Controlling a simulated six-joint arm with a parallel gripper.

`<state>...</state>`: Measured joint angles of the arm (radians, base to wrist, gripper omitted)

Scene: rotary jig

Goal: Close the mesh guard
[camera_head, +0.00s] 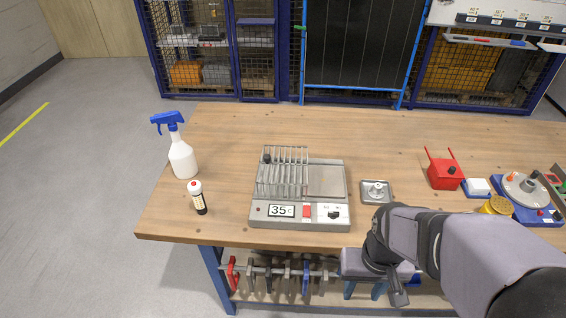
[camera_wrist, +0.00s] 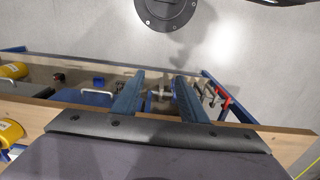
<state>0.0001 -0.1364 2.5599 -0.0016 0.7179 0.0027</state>
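A grey bench unit (camera_head: 258,213) with a "35" display stands on the wooden table in the head view. A guard of thin parallel bars (camera_head: 285,175) sits over its left half, with a dark knob (camera_head: 266,159) near the left back corner. The flat plate (camera_head: 326,181) on its right half is uncovered. I take the barred piece to be the mesh guard; its exact tilt is hard to tell. My gripper (camera_head: 365,291) hangs at the table's front edge, right of and in front of the unit, touching nothing. In the wrist view its two blue fingers (camera_wrist: 157,92) are apart and empty.
Beside the unit stand a small metal block with a knob (camera_head: 376,191), a red box (camera_head: 444,172) and a round turntable device (camera_head: 525,188) to the right. A spray bottle (camera_head: 182,158) and a small bottle (camera_head: 199,199) stand left. The table behind the unit is clear.

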